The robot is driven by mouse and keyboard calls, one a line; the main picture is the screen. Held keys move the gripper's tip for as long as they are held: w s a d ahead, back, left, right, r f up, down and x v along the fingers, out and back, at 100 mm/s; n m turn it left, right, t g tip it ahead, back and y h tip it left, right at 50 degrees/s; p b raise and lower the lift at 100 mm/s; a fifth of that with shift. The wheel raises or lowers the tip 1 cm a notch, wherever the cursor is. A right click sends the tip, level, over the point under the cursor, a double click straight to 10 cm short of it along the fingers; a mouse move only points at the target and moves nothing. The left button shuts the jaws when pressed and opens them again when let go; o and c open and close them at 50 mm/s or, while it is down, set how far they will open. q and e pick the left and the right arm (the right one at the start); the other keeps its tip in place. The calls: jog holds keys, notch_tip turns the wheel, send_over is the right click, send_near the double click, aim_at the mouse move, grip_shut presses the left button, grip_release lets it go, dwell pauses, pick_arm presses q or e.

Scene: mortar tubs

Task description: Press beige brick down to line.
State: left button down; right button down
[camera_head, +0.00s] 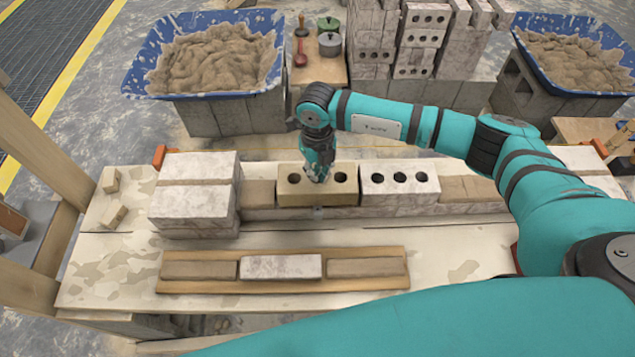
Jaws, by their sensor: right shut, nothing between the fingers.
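The beige brick (319,196) with holes in its top lies in the brick row on the bench, left of a whitish brick with three holes (399,186). My right gripper (317,178) points down onto the top of the beige brick, over its middle. It is shut and holds nothing. It hides the middle hole. A thin yellow line (265,158) runs along the back of the row; I cannot tell exactly how the brick's top stands to it. My left gripper is not in view.
A block stack (194,205) stands at the row's left end. A board with three bricks (281,286) lies in front. Blue tubs of mortar (270,83) stand behind, with stacked bricks between them. A red-handled tool and pots (329,44) sit on a small table.

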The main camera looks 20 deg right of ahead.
jog(key=shift+s+f+b, duration=0.4)
jog(key=shift+s+f, duration=0.05)
jog(key=shift+f, duration=0.25)
dwell(1.5)
jog(key=shift+r, duration=0.1)
jog(key=shift+w+r+p, duration=0.15)
jog(key=shift+r+p, duration=0.75)
jog(key=shift+r, duration=0.45)
jog(key=shift+w+r+p, duration=0.1)
jog(key=shift+r+p, duration=0.75)
jog(key=shift+r, duration=0.45)
